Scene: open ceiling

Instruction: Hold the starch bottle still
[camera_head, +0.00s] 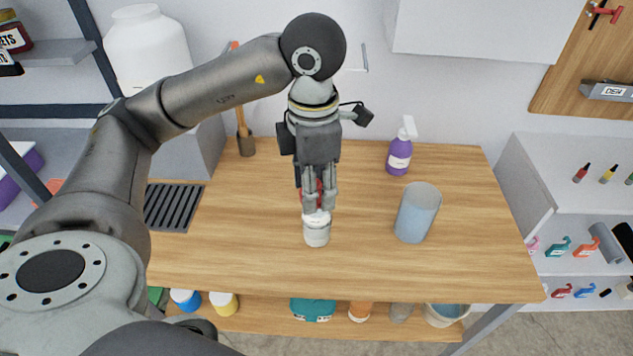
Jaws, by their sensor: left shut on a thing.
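The starch bottle (317,232) is a small white bottle with a red part at its top. It stands upright on the wooden table, near the middle. My left gripper (319,205) reaches down from above and is shut on the upper part of the bottle. The gripper's fingers hide much of the bottle's top. My right gripper does not show in this view.
A translucent blue-grey cup (417,213) stands to the right of the bottle. A purple spray bottle (399,157) stands behind it. A dark slatted grate (172,207) lies at the table's left. The wooden table (470,260) is clear at the front right.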

